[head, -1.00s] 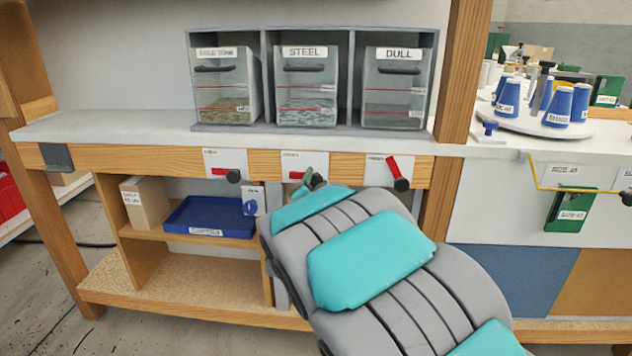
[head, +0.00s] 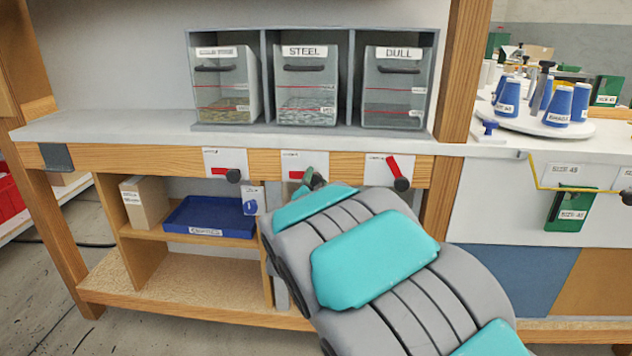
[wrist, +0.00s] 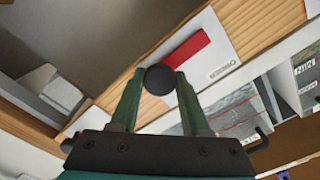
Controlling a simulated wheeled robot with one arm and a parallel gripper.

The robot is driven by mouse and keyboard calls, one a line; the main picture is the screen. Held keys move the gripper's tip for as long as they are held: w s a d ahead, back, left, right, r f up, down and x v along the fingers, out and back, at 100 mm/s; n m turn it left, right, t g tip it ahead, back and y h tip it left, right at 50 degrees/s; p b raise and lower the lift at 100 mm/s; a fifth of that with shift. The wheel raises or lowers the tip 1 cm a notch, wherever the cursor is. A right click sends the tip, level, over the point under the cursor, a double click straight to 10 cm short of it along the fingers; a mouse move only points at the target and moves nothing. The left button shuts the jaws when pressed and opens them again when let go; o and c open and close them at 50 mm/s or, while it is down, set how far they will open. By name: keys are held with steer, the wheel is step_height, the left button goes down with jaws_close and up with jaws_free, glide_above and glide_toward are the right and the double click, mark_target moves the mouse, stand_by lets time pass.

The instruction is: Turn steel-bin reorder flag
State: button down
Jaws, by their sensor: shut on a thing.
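The steel bin (head: 305,103), labelled STEEL, sits in the middle of a grey rack. Below it, on the bench's front edge, is a white plate (head: 291,158) with the steel flag. In the head view only a bit of the red flag (head: 295,175) shows beside my gripper (head: 312,180). In the wrist view my gripper (wrist: 157,85) has its two green fingers shut on the flag's round black knob (wrist: 160,79). The red flag (wrist: 187,50) extends up and right from the knob across its white plate (wrist: 222,50). The flag's pivot is hidden.
The left bin's red flag (head: 220,171) lies level. The DULL bin's red flag (head: 393,167) is tilted, its knob (head: 402,184) close to the right of my gripper. A blue tray (head: 210,217) and a cardboard box (head: 145,203) stand on the shelf below.

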steer(key=shift+f+m+b, duration=0.3)
steer(key=shift+m+b, duration=0.2)
steer(key=shift+b, duration=0.45)
steer(key=shift+f+m+b, duration=0.15)
steer(key=shift+m+b, duration=0.45)
steer(key=shift+b, duration=0.45)
steer(key=m+b, duration=0.2)
steer(key=b, duration=0.1)
steer(key=shift+f+m, duration=0.1)
steer(key=shift+m, duration=0.2)
steer(key=m+b, duration=0.5)
steer(key=shift+r+m+b, duration=0.25)
steer(key=shift+m+b, duration=0.4)
steer(key=shift+m, duration=0.25)
steer(key=shift+r, duration=0.1)
steer(key=shift+c, duration=1.9)
jaws_free()
steer(key=shift+s, duration=0.2)
